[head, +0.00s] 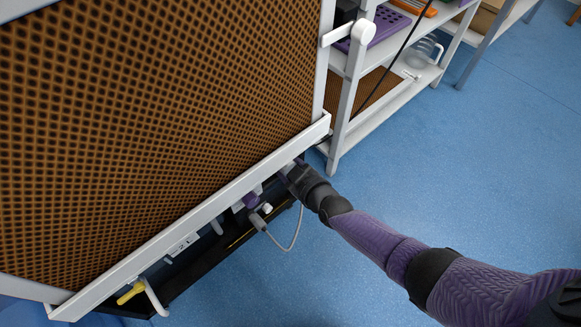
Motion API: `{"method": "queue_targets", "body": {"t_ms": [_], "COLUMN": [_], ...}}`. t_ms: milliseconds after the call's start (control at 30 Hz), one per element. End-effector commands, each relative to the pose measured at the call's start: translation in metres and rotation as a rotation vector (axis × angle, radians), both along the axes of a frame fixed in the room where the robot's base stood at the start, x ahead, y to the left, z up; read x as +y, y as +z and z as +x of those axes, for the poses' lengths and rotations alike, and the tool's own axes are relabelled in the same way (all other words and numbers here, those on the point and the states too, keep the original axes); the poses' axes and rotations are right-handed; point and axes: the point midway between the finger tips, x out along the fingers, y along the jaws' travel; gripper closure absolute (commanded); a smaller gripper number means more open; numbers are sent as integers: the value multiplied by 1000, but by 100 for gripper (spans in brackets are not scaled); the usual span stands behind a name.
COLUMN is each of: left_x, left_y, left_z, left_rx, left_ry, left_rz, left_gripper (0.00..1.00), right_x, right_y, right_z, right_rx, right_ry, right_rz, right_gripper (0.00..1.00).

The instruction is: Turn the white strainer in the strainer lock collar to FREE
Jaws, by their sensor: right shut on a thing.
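My right gripper (288,171) reaches in from the lower right to the row of fittings under the white rail of the brown perforated panel. It is shut on a part there, apparently the white strainer, which the gripper and rail mostly hide. The strainer lock collar and its FREE mark cannot be made out. Just left of the gripper are a purple fitting (251,200) and a small white knob (267,208) with a grey looped cable (292,238). My left gripper is not in view.
The brown perforated panel (150,110) fills the left, above a dark trough (215,258). A yellow handle (130,293) and a white hook (155,298) sit at the lower left. A white shelf unit (347,105) stands behind. The blue floor (450,170) at right is clear.

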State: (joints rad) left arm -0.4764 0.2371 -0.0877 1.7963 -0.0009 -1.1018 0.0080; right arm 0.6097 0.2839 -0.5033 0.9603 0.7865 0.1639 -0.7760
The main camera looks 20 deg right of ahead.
Motion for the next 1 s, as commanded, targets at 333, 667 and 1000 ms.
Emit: {"method": "queue_targets", "body": {"t_ms": [333, 667, 1000], "left_x": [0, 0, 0], "left_y": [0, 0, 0], "left_z": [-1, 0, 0], "left_rx": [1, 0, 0], "left_ry": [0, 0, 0], "left_rz": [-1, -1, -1], "left_gripper": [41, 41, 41], "right_x": [1, 1, 1], "right_y": [0, 1, 1], "right_z": [0, 1, 1], "right_rx": [-1, -2, -3], "right_ry": [2, 2, 1], "right_rz": [1, 1, 1], "right_gripper": [84, 100, 100]}}
